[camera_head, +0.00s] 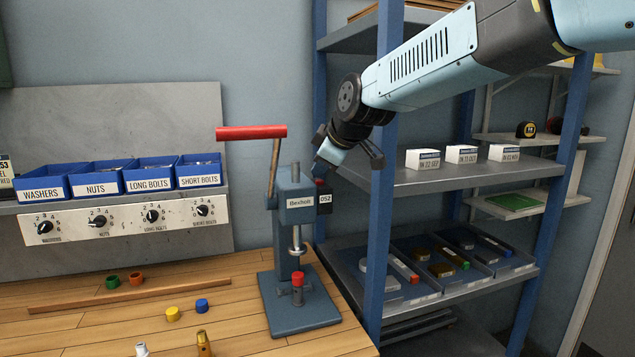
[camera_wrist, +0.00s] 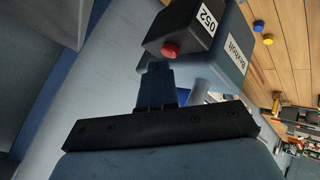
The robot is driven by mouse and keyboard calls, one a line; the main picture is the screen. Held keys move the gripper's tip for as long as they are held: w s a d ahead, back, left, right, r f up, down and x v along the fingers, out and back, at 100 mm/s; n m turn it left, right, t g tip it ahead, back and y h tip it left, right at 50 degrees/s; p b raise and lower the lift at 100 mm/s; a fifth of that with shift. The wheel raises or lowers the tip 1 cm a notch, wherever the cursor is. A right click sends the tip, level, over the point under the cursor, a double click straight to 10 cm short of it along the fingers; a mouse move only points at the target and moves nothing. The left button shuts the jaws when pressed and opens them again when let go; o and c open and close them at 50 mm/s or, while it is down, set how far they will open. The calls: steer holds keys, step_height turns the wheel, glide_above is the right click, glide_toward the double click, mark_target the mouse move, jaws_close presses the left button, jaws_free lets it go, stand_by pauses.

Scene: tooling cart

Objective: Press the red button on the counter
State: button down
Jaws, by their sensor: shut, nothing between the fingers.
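The counter (camera_head: 325,199) is a small black box with a white 052 label, on the right side of the blue-grey Bexholt press (camera_head: 295,215). In the wrist view the counter (camera_wrist: 190,25) shows a round red button (camera_wrist: 170,49) on its face. My gripper (camera_head: 320,172) is shut and empty, just above the counter in the head view, where it largely hides the button. In the wrist view the closed fingertips (camera_wrist: 156,68) are just below the button in the picture. A small gap seems to show between them; contact cannot be told for sure.
The press has a red lever handle (camera_head: 251,132) at upper left. A blue-post shelf rack (camera_head: 384,190) with white boxes stands close on the right. Blue bins (camera_head: 95,181) are at left. Colored caps lie on the wooden bench (camera_head: 70,318).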

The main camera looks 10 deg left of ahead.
mark_target(321, 185)
steer(key=shift+f, duration=0.45)
stand_by(0.8)
steer(key=shift+r, duration=0.9)
steer(key=shift+r, duration=0.1)
step_height(321, 185, up, 5)
steer(key=shift+f, duration=0.1)
stand_by(0.4)
steer(key=shift+s, duration=0.1)
stand_by(0.5)
